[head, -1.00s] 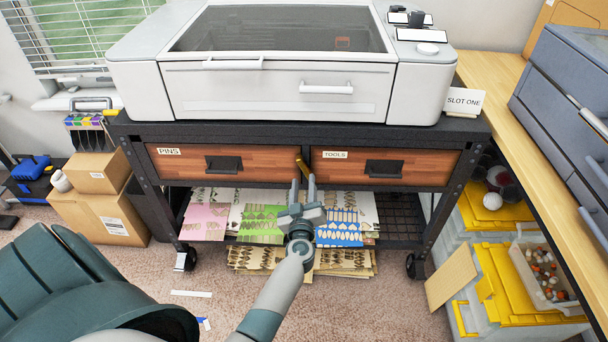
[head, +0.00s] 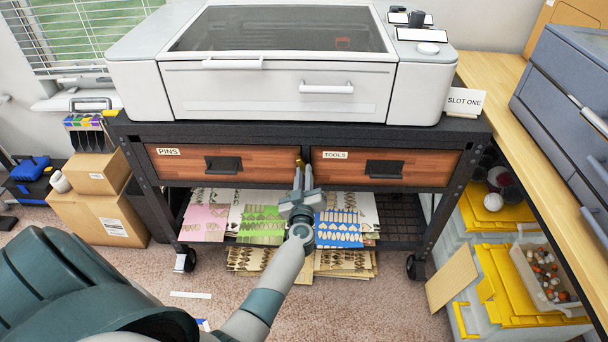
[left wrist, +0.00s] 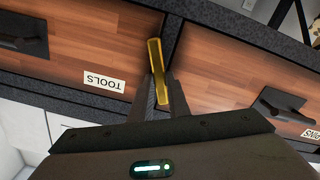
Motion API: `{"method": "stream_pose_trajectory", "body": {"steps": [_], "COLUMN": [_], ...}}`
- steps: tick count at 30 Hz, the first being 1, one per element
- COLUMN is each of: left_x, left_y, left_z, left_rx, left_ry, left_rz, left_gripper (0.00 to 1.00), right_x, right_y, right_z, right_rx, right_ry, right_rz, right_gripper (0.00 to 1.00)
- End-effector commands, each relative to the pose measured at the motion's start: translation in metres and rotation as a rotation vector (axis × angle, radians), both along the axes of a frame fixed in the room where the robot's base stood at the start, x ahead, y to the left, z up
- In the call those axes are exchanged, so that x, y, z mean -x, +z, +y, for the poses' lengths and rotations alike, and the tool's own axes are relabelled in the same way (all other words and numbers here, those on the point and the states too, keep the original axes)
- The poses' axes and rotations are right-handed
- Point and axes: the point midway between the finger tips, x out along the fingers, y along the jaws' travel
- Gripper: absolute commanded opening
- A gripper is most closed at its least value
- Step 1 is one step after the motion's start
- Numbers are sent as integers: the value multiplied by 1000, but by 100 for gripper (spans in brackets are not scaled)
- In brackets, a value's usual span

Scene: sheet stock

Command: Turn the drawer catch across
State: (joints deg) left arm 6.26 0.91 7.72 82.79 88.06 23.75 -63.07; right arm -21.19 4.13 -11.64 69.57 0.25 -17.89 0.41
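The drawer catch is a slim brass bar (left wrist: 156,62) on the dark post between the two wooden drawers. In the head view only its upper end (head: 299,162) shows above my left gripper (head: 303,180). In the left wrist view, the bar leans a little from the line of the post. My left gripper's fingers (left wrist: 163,92) lie on both sides of the bar, close against it, and look shut on it. The PINS drawer (head: 195,165) and the TOOLS drawer (head: 420,165) are both closed. My right gripper is not in view.
A large white machine (head: 290,80) stands on the black cart above the drawers. Patterned sheets (head: 262,222) lie on the shelf below. Boxes (head: 105,205) stand at left; yellow-lidded bins (head: 500,270) and a wooden bench (head: 500,85) are at right.

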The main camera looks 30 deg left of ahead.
Motion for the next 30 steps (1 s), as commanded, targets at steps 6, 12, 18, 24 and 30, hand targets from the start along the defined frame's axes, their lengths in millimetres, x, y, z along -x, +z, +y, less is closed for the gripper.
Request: {"method": "stream_pose_trajectory", "body": {"steps": [6,12,18,24,30], "left_x": [0,1,1,2,3], "left_y": [0,0,0,-2,-4], "left_z": [0,0,2,2,3], "left_rx": [9,52,143,281,440], "left_ry": [0,0,1,1,1], "left_rz": [-6,-32,-87,-171,-269], "left_gripper": [0,0,0,0,0], "right_x": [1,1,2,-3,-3], "right_y": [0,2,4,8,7], "right_z": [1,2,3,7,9], "right_rx": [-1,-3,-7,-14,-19], "right_ry": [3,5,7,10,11], "right_rz": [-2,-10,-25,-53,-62], "right_gripper": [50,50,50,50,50]}}
